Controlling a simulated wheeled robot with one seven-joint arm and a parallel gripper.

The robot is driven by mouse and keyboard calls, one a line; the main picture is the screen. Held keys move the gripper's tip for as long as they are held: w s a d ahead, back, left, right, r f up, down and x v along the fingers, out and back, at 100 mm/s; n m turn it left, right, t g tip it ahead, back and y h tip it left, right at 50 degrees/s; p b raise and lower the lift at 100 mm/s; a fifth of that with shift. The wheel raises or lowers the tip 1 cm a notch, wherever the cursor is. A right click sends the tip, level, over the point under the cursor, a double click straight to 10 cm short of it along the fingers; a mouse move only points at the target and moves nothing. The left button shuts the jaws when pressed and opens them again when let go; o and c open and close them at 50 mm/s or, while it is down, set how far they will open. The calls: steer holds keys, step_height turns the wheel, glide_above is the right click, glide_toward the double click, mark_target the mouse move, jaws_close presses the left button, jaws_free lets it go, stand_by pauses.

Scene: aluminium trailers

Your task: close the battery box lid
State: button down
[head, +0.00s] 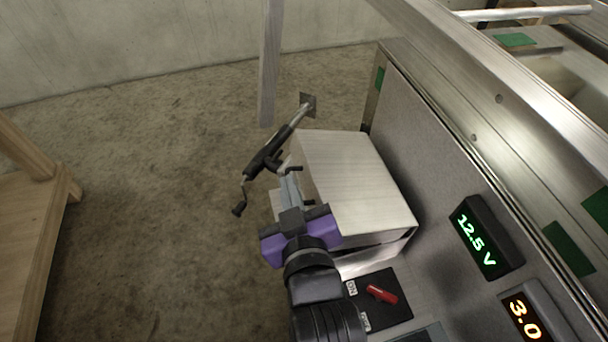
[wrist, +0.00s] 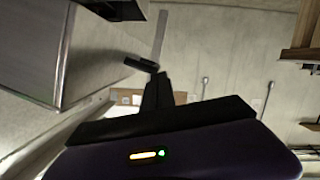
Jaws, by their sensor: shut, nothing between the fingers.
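The battery box (head: 368,261) is a pale metal box against the trailer's side panel. Its brushed metal lid (head: 352,185) lies over the top, with a dark gap under its near edge; how far it stands open is hard to tell. My gripper (head: 289,178) is shut and empty, just left of the lid's left edge; whether it touches the box is unclear. My arm hides part of the box's left side. In the wrist view, a grey metal body (wrist: 32,50), likely the box, fills the upper left, beside my gripper's fingertips (wrist: 158,80).
A black jack with a crank (head: 265,160) stands just beyond my gripper. A red switch (head: 381,294) and a green-lit display (head: 480,236) are on the near right. A wooden bench (head: 35,220) is at left.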

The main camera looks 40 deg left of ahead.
step_height(320, 180, down, 7)
steer(key=n+t+b, duration=0.1)
steer(key=n+b, duration=0.2)
steer(key=shift+s+a+f+b, duration=0.2)
steer(key=shift+s+b, duration=0.15)
steer(key=shift+f+h, duration=0.15)
steer(key=shift+h, duration=0.15)
